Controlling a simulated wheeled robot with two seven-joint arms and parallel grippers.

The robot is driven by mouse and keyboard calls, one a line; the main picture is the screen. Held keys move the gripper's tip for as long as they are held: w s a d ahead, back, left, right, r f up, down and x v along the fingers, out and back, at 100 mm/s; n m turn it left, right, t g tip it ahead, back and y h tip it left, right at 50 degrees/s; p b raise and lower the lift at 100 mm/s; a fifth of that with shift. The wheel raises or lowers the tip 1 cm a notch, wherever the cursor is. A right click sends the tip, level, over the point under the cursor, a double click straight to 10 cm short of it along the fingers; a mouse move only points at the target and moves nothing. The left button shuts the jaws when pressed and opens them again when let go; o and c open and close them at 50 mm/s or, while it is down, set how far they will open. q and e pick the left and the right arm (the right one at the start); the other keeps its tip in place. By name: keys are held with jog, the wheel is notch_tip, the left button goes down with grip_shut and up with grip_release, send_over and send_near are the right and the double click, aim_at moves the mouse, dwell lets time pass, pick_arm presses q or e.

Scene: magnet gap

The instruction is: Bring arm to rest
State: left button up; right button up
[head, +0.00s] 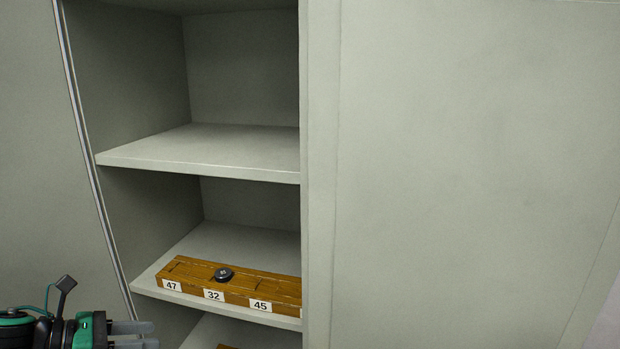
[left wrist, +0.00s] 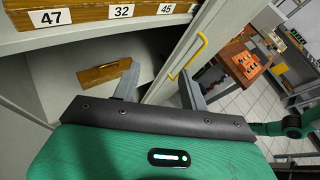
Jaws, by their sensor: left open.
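My left gripper (head: 135,335) is at the bottom left of the head view, in front of the cabinet and below the shelf with the wooden block. It is open and empty. In the left wrist view its two fingers (left wrist: 160,88) stand apart with nothing between them. The left arm beyond the gripper is mostly out of the head view. My right gripper is not identifiable in either view.
A wooden block (head: 236,293) labelled 47, 32 and 45 lies on a cabinet shelf (head: 165,298), with a small dark round piece (head: 223,274) on top. The upper shelf (head: 205,150) is empty. A yellow handle (left wrist: 187,55) is on a panel near my left fingers.

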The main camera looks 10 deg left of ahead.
pick_arm(q)
jog(key=d+f+n+t+y, duration=0.2)
jog(key=d+f+n+y, duration=0.2)
jog(key=d+f+n, duration=1.3)
jog(key=s+a+f+n+g+y, duration=0.1)
jog(key=s+f+n+g+y, duration=0.3)
jog(key=s+n, duration=0.65)
jog(key=s+a+f+n+g+y, duration=0.2)
jog(key=s+f+n+g, duration=0.25)
jog(key=s+n, duration=0.65)
jog(key=w+f+n, duration=0.3)
jog(key=f, duration=2.8)
jog(key=s+a+f+g, duration=0.1)
jog(key=s+a+f, duration=0.2)
jog(key=s+f, duration=1.6)
jog(key=shift+s+f+m, duration=0.25)
jog(key=shift+f+m, duration=0.1)
jog(key=shift+f, duration=0.25)
jog(key=shift+g, duration=0.25)
jog(key=shift+c, duration=0.4)
jog(key=shift+d, duration=0.1)
jog(key=shift+c, duration=0.4)
